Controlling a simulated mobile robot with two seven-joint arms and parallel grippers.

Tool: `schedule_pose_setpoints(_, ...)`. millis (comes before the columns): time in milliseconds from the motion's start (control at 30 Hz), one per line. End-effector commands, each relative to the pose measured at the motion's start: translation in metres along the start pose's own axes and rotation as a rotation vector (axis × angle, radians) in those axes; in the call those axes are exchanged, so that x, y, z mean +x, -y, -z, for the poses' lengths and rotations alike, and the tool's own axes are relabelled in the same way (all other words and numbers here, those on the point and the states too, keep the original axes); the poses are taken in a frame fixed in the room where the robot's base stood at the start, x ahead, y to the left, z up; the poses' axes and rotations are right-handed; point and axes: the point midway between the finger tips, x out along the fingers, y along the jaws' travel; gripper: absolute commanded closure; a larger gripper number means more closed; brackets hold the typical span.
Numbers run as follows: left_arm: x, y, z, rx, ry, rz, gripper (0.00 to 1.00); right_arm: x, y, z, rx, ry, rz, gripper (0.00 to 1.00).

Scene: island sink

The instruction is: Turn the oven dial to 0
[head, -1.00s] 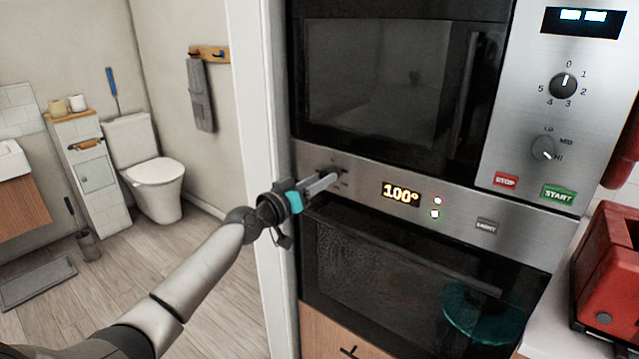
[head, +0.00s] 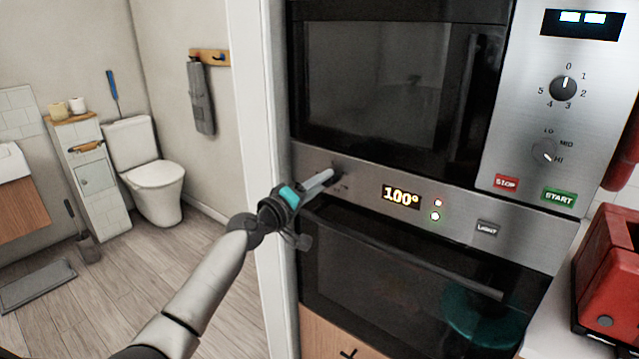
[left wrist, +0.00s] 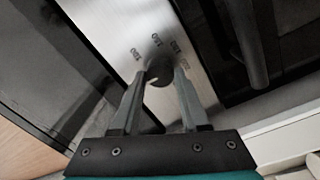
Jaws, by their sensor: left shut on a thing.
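The oven dial (left wrist: 159,72) is a dark round knob on the oven's steel control strip, with printed numbers around part of it in the left wrist view. My left gripper (left wrist: 160,76) is shut on it, one finger on each side. In the head view my left gripper (head: 331,176) reaches the left end of the strip and mostly hides the dial. The oven display (head: 401,195) reads 100°. The dial's pointer setting cannot be made out. My right gripper is not in view.
The oven door (head: 390,285) with its long handle is below the strip. A microwave with two knobs, a red STOP button (head: 506,183) and a green START button (head: 558,197) is above. A red toaster (head: 608,265) stands at the right. A white door frame (head: 262,120) is close on the left.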

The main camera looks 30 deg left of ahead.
Motion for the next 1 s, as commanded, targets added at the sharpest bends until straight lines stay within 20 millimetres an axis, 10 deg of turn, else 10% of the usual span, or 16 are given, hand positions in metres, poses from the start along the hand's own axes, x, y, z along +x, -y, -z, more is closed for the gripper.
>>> schedule_pose_setpoints(633,0.0000,0.0001,-0.0001,-0.051,-0.002,-0.001,1.00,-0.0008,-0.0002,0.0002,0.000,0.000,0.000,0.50)
schedule_pose_setpoints(667,0.0000,0.0001,-0.0001,-0.051,-0.002,-0.001,0.52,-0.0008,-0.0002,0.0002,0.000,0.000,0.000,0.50)
schedule_pose_setpoints(1000,0.0000,0.0001,-0.0001,-0.048,-0.002,0.000,0.25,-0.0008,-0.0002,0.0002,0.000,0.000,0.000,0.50)
